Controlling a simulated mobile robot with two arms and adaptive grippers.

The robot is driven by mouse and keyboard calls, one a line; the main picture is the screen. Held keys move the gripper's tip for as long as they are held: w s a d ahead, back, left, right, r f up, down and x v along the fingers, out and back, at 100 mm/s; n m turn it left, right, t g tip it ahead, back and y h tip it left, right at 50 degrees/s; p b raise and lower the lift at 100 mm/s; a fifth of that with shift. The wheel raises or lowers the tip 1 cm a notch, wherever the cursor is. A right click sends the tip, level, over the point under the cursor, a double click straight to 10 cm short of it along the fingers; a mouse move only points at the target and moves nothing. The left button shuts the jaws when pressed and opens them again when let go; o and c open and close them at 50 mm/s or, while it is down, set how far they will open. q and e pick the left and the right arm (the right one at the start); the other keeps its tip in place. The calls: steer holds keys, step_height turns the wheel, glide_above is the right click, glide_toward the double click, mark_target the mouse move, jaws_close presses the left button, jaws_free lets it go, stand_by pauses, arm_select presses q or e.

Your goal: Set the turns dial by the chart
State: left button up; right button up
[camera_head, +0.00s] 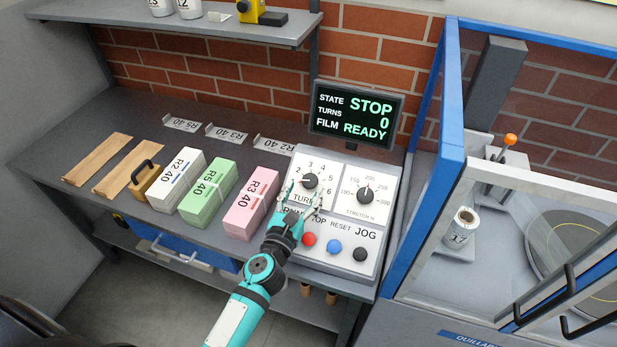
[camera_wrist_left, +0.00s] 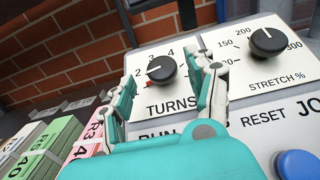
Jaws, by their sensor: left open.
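The turns dial (camera_head: 310,181) is a black round knob on a pale control panel, with numbers around it. It also shows in the left wrist view (camera_wrist_left: 161,69), where its white mark points left, near the 2. My left gripper (camera_head: 303,197) is open and empty over the panel. Its fingers stand on either side of the dial in the left wrist view; I cannot tell whether they touch it. The screen (camera_head: 356,113) reads STATE STOP, TURNS 0, FILM READY. No readable chart is in view. My right gripper is not in view.
A stretch dial (camera_head: 365,193) sits right of the turns dial. Red (camera_head: 309,239), blue (camera_head: 334,246) and black (camera_head: 360,254) buttons lie below. White (camera_head: 176,180), green (camera_head: 208,187) and pink (camera_head: 251,202) bundles stand left. A blue-framed machine (camera_head: 448,165) stands right.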

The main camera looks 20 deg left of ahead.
mark_target(310, 179)
arm_select(q)
steer(key=w, duration=0.3)
steer(key=shift+w, duration=0.3)
steer(key=shift+w+d, duration=0.1)
steer(key=shift+w, duration=0.15)
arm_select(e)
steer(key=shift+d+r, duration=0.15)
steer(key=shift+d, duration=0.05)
arm_select(q)
steer(key=shift+c, duration=0.4)
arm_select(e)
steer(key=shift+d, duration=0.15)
arm_select(q)
steer(key=c, duration=1)
